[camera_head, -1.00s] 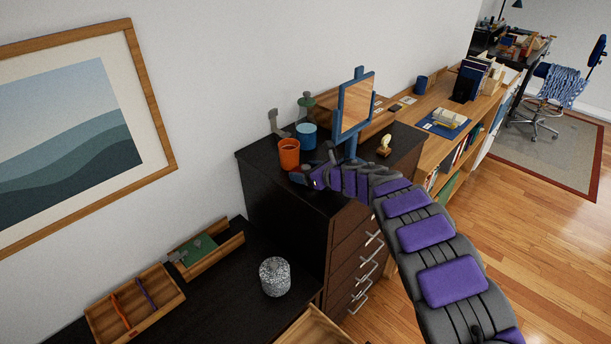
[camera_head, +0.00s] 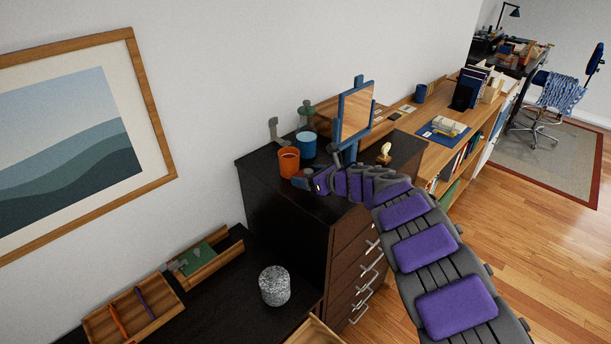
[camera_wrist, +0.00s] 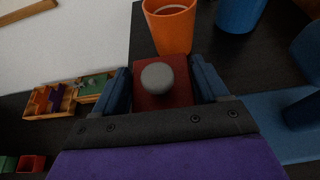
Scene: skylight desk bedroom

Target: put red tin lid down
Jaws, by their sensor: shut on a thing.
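The red tin lid (camera_wrist: 146,101) is a flat red piece with a round grey knob (camera_wrist: 157,77) on top, seen in the wrist view. My gripper (camera_wrist: 163,82) is shut on it, with one dark blue finger on each side. In the head view my gripper (camera_head: 304,184) is at the black dresser top (camera_head: 325,206), just in front of the orange cup (camera_head: 288,163). The lid cannot be made out clearly there. I cannot tell whether its underside touches the dresser top.
A blue cup (camera_head: 306,145) stands behind the orange cup. A blue-framed mirror (camera_head: 356,114) and a small cream figure (camera_head: 385,152) stand to the right. A speckled grey canister (camera_head: 275,286) and wooden trays (camera_head: 134,313) are on the lower dark surface.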

